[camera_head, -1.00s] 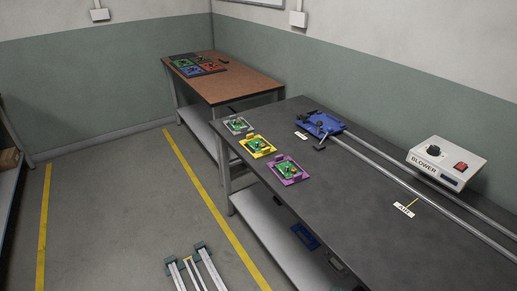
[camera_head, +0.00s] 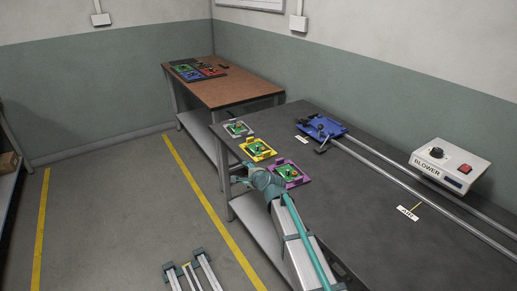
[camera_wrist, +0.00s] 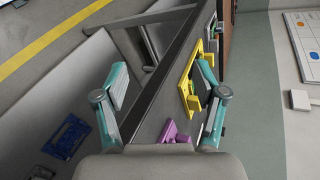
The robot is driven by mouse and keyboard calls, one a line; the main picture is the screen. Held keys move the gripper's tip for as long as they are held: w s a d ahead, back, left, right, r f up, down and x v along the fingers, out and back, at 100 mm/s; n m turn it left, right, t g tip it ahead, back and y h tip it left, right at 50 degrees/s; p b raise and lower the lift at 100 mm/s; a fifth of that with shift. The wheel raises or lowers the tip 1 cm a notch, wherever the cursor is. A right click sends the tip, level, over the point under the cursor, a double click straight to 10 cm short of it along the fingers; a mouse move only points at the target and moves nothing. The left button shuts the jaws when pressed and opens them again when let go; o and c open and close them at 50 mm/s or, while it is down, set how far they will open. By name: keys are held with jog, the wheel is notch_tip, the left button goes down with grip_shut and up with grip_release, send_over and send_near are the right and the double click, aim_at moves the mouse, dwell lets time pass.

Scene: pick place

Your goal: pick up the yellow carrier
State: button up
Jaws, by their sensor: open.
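The yellow carrier (camera_head: 263,157) holds a green circuit board and lies near the left edge of the dark table, between a grey carrier (camera_head: 233,127) and a purple carrier (camera_head: 301,180). In the wrist view the yellow carrier (camera_wrist: 186,95) appears edge-on, partly behind the right finger. My gripper (camera_wrist: 162,82) is open and empty, its fingers wide apart. In the head view my gripper (camera_head: 240,180) is at the table's left edge, beside the purple carrier and apart from the yellow one. The purple carrier (camera_wrist: 172,133) also shows low in the wrist view, partly hidden.
A blue fixture (camera_head: 322,126) stands behind the carriers, with two rails running right. A blower box (camera_head: 447,164) stands at the back right. A brown table (camera_head: 240,90) with several coloured trays is beyond. The dark table's middle is clear. A lower shelf holds a blue item (camera_wrist: 67,136).

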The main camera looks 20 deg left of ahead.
notch_tip(320, 180, up, 6)
jog(key=w+d+m, duration=0.2)
jog(key=w+m, duration=0.1)
jog(key=m+y+b, duration=0.1)
jog(key=m+b, duration=0.2)
jog(key=m, duration=0.7)
send_near(266, 152)
jog(key=shift+s+d+r, duration=0.1)
jog(key=shift+s+d, duration=0.05)
jog(key=shift+d, duration=0.15)
jog(key=shift+w+d+m, duration=0.25)
jog(key=shift+m, duration=0.25)
jog(key=shift+w+g, duration=0.15)
jog(key=shift+g, duration=0.15)
jog(key=shift+w+a, duration=0.2)
jog(key=shift+a, duration=0.05)
jog(key=x, duration=0.3)
jog(key=shift+w+a, duration=0.15)
jog(key=shift+a, duration=0.1)
jog(key=shift+s+x, duration=0.2)
jog(key=shift+x, duration=3)
jog(key=c, duration=1.3)
